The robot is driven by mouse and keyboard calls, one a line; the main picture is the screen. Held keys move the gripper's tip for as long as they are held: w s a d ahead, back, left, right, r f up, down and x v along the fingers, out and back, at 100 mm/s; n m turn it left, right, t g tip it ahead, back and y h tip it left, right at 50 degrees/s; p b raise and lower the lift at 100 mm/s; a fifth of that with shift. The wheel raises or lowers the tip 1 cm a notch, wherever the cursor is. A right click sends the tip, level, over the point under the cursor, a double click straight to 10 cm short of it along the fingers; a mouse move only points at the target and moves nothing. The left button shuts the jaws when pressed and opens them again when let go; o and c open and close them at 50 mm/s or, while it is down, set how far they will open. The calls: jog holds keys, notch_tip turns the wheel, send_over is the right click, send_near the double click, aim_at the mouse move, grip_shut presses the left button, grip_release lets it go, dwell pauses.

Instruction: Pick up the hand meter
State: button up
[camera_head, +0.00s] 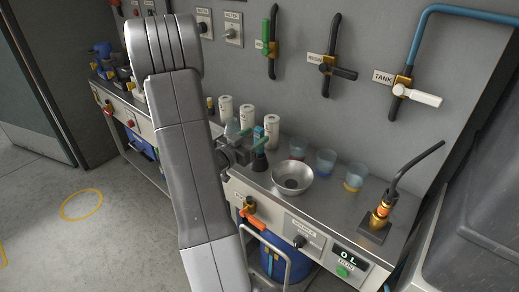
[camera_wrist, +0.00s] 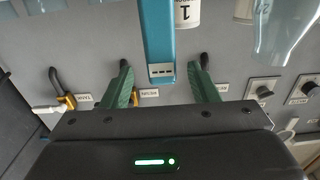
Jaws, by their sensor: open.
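A blue upright piece with a small dark-marked plate at its end, which looks like the hand meter (camera_wrist: 158,40), lies between the two green fingers of my gripper (camera_wrist: 163,62) in the wrist view. Gaps show on both sides of it, so the fingers look apart from it. In the head view my gripper (camera_head: 250,142) is over the steel counter, and a small blue-teal top of the meter (camera_head: 258,132) shows beside the green fingers. My gripper is open. My arm and the fingers hide most of the meter there.
White bottles (camera_head: 272,130) stand close behind my gripper. A metal bowl (camera_head: 292,177) and several beakers (camera_head: 326,162) stand to its right. Farther right is a black hose on a brass fitting (camera_head: 377,218). Valves line the wall above.

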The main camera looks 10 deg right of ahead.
aim_at(263, 130)
jog(key=x, duration=0.5)
jog(key=shift+w+a+p, duration=0.1)
jog(key=shift+p, duration=0.2)
grip_shut()
